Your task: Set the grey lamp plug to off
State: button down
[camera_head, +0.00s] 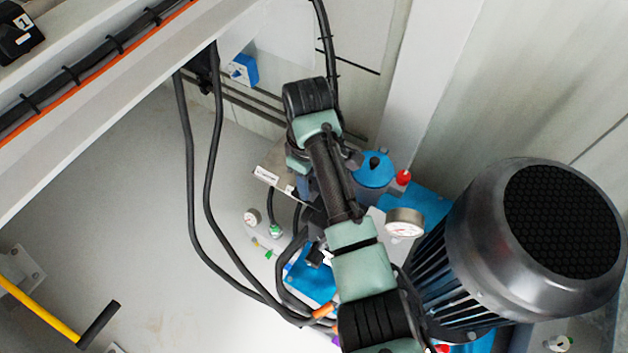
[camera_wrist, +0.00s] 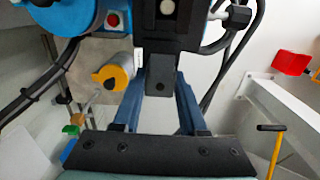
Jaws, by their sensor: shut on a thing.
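The grey lamp plug (camera_wrist: 160,72) appears in the wrist view as a grey block with a small dark hole, set below a black housing (camera_wrist: 165,28). My gripper (camera_wrist: 161,88) has its two blue fingers on either side of this block and is shut on it. The plug's far end is hidden by the housing, so I cannot tell its exact setting. In the head view my arm hides the gripper and the plug.
In the head view a large motor (camera_head: 480,240), a gauge (camera_head: 404,222) and a blue canister (camera_head: 374,170) stand right of my arm.

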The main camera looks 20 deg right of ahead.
jog(key=shift+c, duration=2.2)
grip_release()
jog(key=shift+w+a, duration=0.15)
jog(key=shift+a, duration=0.05)
jog(key=shift+d, duration=0.1)
notch_tip(320, 180, up, 13)
jog(key=p, duration=0.6)
